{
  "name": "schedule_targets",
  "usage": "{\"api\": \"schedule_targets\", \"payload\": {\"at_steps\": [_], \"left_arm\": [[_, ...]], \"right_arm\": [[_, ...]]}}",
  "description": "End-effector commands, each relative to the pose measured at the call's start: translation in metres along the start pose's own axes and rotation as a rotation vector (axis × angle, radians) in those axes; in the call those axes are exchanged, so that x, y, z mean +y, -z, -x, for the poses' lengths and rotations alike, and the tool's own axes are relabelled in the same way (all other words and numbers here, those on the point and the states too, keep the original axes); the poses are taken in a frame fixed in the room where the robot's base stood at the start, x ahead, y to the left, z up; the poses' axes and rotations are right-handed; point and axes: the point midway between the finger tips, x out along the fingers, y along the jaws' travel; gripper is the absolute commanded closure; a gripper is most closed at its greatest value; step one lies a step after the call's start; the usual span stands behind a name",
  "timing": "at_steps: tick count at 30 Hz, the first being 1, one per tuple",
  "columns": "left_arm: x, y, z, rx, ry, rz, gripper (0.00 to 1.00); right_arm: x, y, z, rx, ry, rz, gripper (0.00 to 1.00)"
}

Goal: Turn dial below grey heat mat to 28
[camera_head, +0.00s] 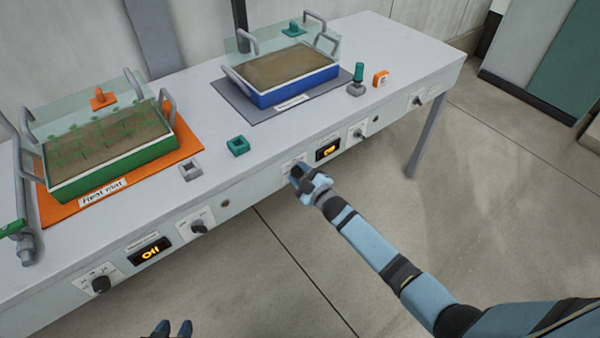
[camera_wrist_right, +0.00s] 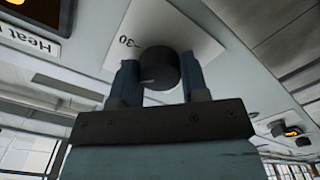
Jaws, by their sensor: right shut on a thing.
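The grey heat mat (camera_head: 258,107) lies on the bench under a blue tray (camera_head: 290,95) of soil. On the bench front below it is a small display (camera_head: 328,149) with orange characters too small to read surely. My right gripper (camera_head: 299,172) is at the panel left of this display. In the right wrist view it is shut on a black dial (camera_wrist_right: 160,68), one finger on each side. The dial's white plate (camera_wrist_right: 185,30) shows a "30" mark; the rest of its scale is hidden. My left gripper (camera_head: 172,328) is open and empty at the bottom edge.
An orange heat mat (camera_head: 60,208) with a green tray (camera_head: 120,164) is at left; the display below it (camera_head: 150,251) reads "Off". The floor before the bench is clear.

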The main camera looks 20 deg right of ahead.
Motion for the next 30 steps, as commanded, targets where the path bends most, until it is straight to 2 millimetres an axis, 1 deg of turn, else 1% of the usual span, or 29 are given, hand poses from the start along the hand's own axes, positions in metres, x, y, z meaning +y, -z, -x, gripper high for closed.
{"api": "schedule_targets", "payload": {"at_steps": [9,10,13,23,26,29,30], "left_arm": [[0.0,0.004,0.001,0.007,0.001,0.0,0.6],[0.0,0.004,0.001,0.007,0.001,0.0,0.6],[0.0,0.004,0.001,0.008,0.001,0.0,0.6],[0.0,0.005,0.001,0.008,0.001,0.0,0.6],[0.0,0.006,0.002,0.007,0.001,0.0,0.6],[0.0,0.007,0.003,0.004,0.0,0.002,0.6],[0.0,0.007,0.004,0.003,0.0,0.003,0.6]], "right_arm": [[0.0,-0.001,0.0,-0.001,0.0,0.0,0.82],[0.0,-0.001,0.0,-0.001,0.0,0.0,0.56],[0.0,-0.001,0.0,-0.001,0.0,0.0,0.33],[0.0,0.0,0.003,0.0,0.0,0.0,0.33],[0.0,0.0,0.012,-0.001,0.001,0.0,0.33],[0.0,0.0,0.03,-0.002,0.002,0.0,0.33],[0.0,0.0,0.038,-0.002,0.002,0.0,0.33]]}}
